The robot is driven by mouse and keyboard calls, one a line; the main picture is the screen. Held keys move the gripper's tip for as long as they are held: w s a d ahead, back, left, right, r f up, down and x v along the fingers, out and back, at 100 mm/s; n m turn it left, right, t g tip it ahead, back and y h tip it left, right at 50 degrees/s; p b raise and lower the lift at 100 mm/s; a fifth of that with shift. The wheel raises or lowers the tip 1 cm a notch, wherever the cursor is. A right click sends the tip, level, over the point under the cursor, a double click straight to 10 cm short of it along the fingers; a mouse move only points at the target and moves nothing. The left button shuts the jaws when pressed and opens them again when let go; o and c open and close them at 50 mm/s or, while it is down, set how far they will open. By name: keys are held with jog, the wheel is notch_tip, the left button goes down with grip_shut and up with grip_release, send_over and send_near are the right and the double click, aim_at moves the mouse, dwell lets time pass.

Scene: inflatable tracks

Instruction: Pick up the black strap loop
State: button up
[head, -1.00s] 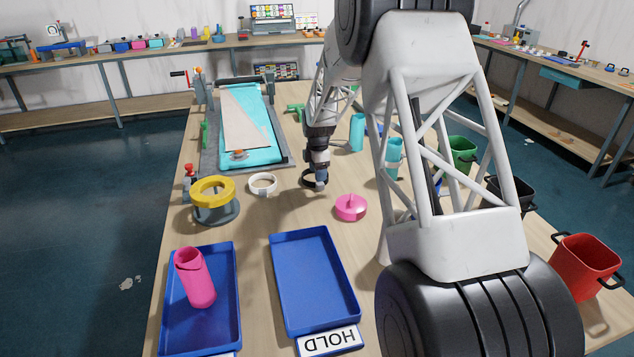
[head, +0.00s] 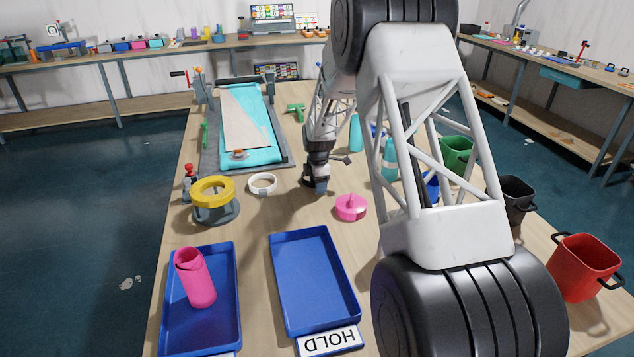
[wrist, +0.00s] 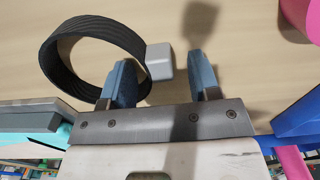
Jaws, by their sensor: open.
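The black strap loop (wrist: 70,45) stands out in the wrist view as a ribbed dark ring with a grey block (wrist: 160,62) on its right side. My gripper (wrist: 164,72) is open, with its two blue fingers on either side of that block. The left finger overlaps the loop's right edge in the picture; I cannot tell whether it touches. In the head view my gripper (head: 321,190) is low over the table and hides most of the loop, and only a dark bit of the loop (head: 306,182) shows at its left.
A pink lidded round piece (head: 350,208) sits close at the right and a white ring (head: 263,184) at the left. A yellow ring on a grey stand (head: 213,205) is further left. Two blue trays, one empty (head: 356,290), lie nearer. Bins stand at the right.

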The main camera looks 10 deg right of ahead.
jog(key=c, duration=1)
jog(key=shift+r, duration=0.2)
jog(key=shift+r, duration=0.55)
notch_tip(320, 180, up, 2)
jog(key=shift+r, duration=0.1)
jog(key=s, duration=0.5)
jog(key=s+r, duration=0.1)
jog(key=s, duration=0.4)
jog(key=s+a, duration=0.1)
jog(key=s, duration=0.5)
jog(key=shift+r, duration=0.15)
jog(key=shift+a, duration=0.15)
